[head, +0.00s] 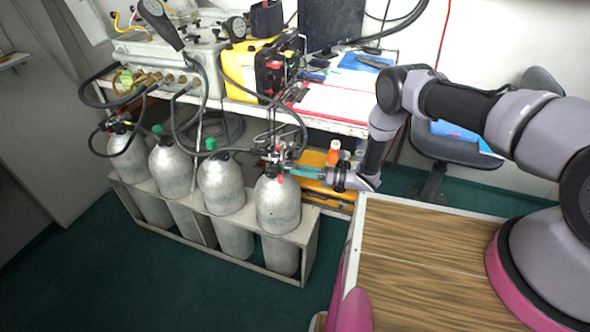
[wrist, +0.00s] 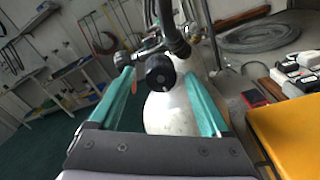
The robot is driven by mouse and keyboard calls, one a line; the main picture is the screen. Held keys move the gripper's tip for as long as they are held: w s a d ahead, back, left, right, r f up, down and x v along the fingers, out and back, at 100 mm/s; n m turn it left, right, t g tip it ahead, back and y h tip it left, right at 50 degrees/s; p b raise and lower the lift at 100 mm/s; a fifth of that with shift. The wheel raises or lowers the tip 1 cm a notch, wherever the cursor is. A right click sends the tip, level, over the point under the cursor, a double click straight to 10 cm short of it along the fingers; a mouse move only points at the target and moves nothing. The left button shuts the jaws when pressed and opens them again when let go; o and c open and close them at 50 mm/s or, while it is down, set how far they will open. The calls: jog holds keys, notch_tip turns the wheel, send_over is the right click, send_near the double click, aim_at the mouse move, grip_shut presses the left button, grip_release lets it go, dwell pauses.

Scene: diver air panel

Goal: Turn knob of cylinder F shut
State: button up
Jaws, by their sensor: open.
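Several grey cylinders stand in a row in the head view; I can read no letter on them, so I cannot tell which is F by label. My gripper (head: 294,170) is at the valve of the rightmost cylinder (head: 278,208). In the wrist view this cylinder (wrist: 170,112) is pale, with a round black knob (wrist: 160,70) on its valve. My gripper's teal fingers (wrist: 158,78) are open, one on each side of the knob. I see no clear contact with it. In the head view the knob is hidden among the valve fittings.
A low rack (head: 250,257) holds the cylinders. Black hoses (head: 290,105) arch over them to a panel (head: 160,52) on the table. Two other cylinders have green tops (head: 210,143). An orange-yellow case (head: 312,170) lies behind my gripper. A wooden-topped surface (head: 430,265) is at right.

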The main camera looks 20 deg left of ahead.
jog(key=shift+a, duration=0.9)
grip_shut()
